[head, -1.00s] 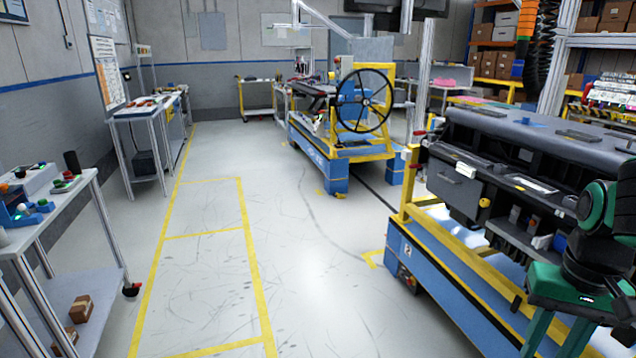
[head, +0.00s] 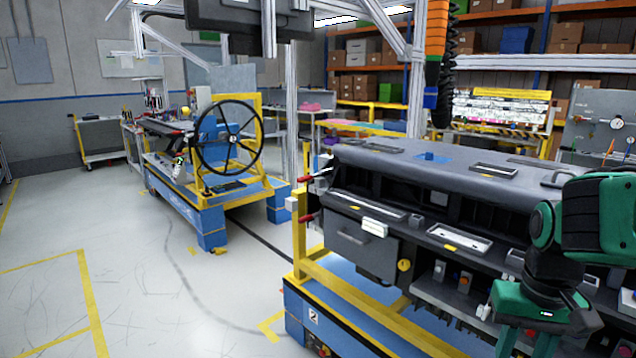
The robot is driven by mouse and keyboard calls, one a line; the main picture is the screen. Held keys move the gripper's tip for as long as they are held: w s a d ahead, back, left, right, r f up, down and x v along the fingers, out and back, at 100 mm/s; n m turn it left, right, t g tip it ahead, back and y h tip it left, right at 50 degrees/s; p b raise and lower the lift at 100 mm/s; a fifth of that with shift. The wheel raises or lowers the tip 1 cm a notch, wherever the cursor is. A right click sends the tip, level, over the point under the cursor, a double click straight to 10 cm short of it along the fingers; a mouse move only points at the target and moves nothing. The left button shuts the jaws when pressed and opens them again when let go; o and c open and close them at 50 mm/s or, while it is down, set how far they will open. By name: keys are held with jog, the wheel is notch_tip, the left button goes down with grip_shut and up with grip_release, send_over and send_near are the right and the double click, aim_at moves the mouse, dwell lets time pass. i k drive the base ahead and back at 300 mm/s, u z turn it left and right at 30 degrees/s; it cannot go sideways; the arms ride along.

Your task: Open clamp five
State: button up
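The dashboard module (head: 385,165), a long dark grey unit, rests on a blue and yellow carrier (head: 345,318) at the right in the head view. Two small red handles, an upper one (head: 306,181) and a lower one (head: 305,218), stick out at its left end; they may belong to clamps. No number is readable on them, so I cannot tell which clamp is five. My green and black arm stands in front of the module's right part and hides some of it. My gripper is not in view.
A second blue and yellow carrier with a black steering wheel (head: 228,137) stands at the back left. Grey upright posts (head: 292,95) rise behind the module. The floor (head: 130,290) left of the module is clear, with yellow lines.

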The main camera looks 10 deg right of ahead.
aim_at(303, 179)
jog(key=z, duration=0.55)
jog(key=k, duration=1.2)
jog(key=z, duration=0.3)
jog(key=i, duration=0.35)
jog(key=u, duration=1.05)
jog(key=i, duration=1.75)
jog(key=u, duration=0.15)
